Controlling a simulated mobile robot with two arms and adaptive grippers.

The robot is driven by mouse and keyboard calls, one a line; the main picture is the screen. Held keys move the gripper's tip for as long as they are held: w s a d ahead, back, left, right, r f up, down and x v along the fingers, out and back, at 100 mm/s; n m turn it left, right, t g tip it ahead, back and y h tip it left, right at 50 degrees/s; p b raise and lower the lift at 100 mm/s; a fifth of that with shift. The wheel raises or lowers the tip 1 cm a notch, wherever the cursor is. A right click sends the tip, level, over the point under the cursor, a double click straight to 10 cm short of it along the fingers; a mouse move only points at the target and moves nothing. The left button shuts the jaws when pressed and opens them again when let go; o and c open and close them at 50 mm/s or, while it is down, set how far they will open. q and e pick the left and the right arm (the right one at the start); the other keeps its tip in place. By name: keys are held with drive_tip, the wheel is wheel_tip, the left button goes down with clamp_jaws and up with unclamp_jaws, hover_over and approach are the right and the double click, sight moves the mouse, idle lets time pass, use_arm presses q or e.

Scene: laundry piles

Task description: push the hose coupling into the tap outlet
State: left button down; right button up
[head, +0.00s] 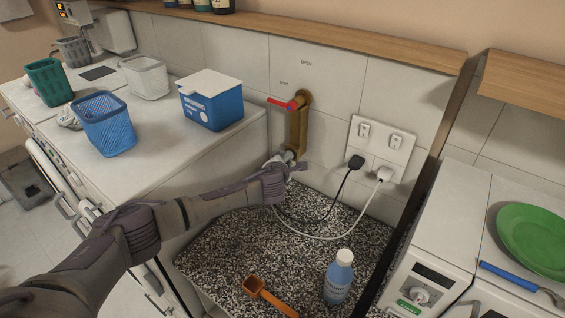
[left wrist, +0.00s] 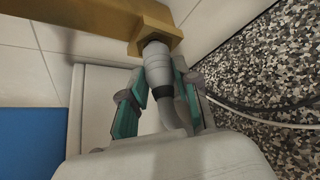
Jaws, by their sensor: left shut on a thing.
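The brass tap (head: 298,130) with a red lever (head: 281,104) is fixed to the tiled wall. Its hexagonal outlet (left wrist: 160,35) shows at the top of the left wrist view. The grey hose coupling (left wrist: 158,67) stands right at the outlet, in line with it, its upper end at the dark opening. I cannot tell how deep it sits. My left gripper (left wrist: 161,83) is shut on the coupling, with teal fingers on both sides. In the head view the left gripper (head: 279,163) is just below the tap. The grey hose (left wrist: 182,108) bends away below the coupling. My right gripper is out of view.
Two plugs with cables sit in the wall socket plate (head: 381,148) right of the tap. A blue bottle (head: 338,278) and an orange scoop (head: 268,296) are on the speckled countertop (head: 225,250). A blue box (head: 211,103) and baskets stand on the white machines at left.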

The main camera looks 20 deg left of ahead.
use_arm(q)
drive_tip(key=shift+w+d, duration=0.1)
drive_tip(key=shift+w, duration=0.2)
drive_tip(key=c, duration=0.8)
unclamp_jaws()
drive_tip(key=shift+o, duration=0.2)
drive_tip(key=s+a+p, duration=0.3)
drive_tip(key=s+p, duration=0.2)
drive_tip(key=s, duration=0.3)
drive_tip(key=shift+s+p, duration=0.3)
